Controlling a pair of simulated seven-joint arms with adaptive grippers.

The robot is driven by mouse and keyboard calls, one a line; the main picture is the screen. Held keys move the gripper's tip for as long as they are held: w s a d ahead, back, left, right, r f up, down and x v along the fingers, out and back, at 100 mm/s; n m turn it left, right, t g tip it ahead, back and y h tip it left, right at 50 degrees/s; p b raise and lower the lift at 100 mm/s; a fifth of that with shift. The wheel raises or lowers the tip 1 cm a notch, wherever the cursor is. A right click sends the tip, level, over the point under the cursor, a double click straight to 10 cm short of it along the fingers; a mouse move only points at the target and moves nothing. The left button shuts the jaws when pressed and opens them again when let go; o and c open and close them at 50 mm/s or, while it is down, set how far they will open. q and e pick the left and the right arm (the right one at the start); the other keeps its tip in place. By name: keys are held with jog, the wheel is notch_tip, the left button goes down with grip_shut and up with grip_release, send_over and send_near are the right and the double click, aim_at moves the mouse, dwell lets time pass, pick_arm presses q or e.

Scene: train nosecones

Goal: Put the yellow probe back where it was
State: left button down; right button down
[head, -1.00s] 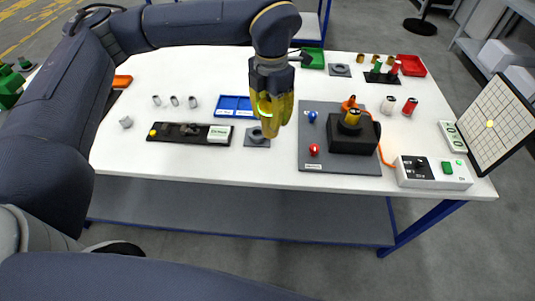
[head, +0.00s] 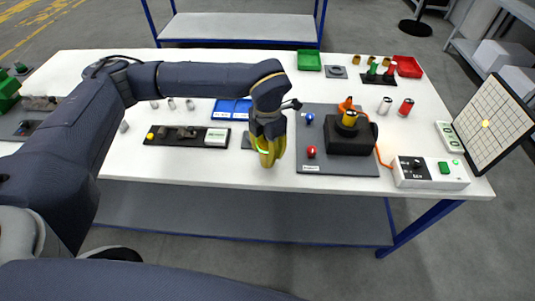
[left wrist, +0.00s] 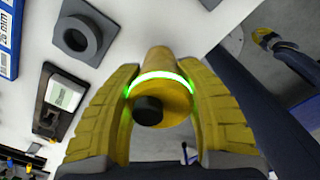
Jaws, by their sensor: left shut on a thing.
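The yellow probe (left wrist: 158,62) is a yellow cylinder with a glowing white-green ring and a black knob on its end. My left gripper (head: 268,162) is shut on it near the table's front edge. In the left wrist view, the two yellow fingers stand on either side of the probe. A grey square stand with a round opening (left wrist: 78,38) shows empty beside the gripper; in the head view it is mostly hidden behind my gripper. A small yellow-and-dark shape at the upper right of the wrist view looks like my right gripper (left wrist: 266,40); its fingers are unclear.
A black tray (head: 168,141) with a pale label block lies left of the gripper, a blue tray (head: 229,105) behind it. To the right, a grey board (head: 335,166) carries a black block (head: 346,143) with a yellow piece on top. A control box (head: 430,174) stands further right.

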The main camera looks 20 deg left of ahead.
pick_arm(q)
jog(key=shift+f, duration=1.15)
jog(key=shift+f, duration=0.15)
jog(key=c, duration=0.9)
grip_release()
notch_tip(320, 180, up, 12)
jog(key=shift+r, duration=0.15)
